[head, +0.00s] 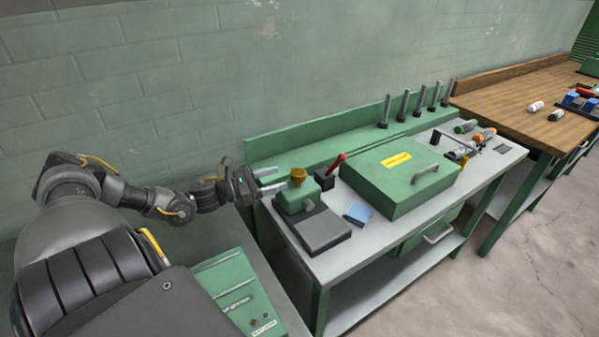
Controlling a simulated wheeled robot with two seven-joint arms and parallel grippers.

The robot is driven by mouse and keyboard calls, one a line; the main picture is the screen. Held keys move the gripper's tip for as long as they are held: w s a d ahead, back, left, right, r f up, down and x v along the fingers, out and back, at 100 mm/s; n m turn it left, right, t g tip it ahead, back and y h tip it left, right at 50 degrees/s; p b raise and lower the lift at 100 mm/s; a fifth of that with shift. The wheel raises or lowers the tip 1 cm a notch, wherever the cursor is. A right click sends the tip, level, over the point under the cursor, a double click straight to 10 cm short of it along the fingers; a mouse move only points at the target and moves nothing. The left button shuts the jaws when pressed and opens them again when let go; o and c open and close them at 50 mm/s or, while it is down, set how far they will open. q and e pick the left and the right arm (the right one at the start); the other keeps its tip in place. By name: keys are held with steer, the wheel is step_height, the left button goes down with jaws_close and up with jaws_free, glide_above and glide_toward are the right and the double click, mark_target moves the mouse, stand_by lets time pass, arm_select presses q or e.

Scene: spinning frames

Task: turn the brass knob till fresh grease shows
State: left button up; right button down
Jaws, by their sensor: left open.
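The brass knob (298,175) stands on top of a small green housing (296,196) at the left end of the grey workbench. My left gripper (270,180) is open, its two pale fingers pointing right toward the knob. The fingertips are just left of the knob and look apart from it, with nothing between them. I cannot make out any fresh grease at this size. My right gripper is not in view.
A dark flat block (324,230), a blue cloth-like piece (358,213) and a red-handled lever (336,163) are close by. A green lidded box (400,178) fills the bench middle. Upright grey rods (404,105) line the back. A wooden table (520,95) stands to the right.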

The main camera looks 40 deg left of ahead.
mark_target(298, 171)
arm_select(q)
steer(key=p+x, duration=0.1)
steer(key=x, duration=0.5)
steer(key=shift+w+d+r+p, duration=0.1)
steer(key=shift+w+p, duration=0.2)
steer(key=shift+w+d, duration=0.3)
steer(key=shift+w, duration=0.35)
steer(key=shift+c, duration=0.2)
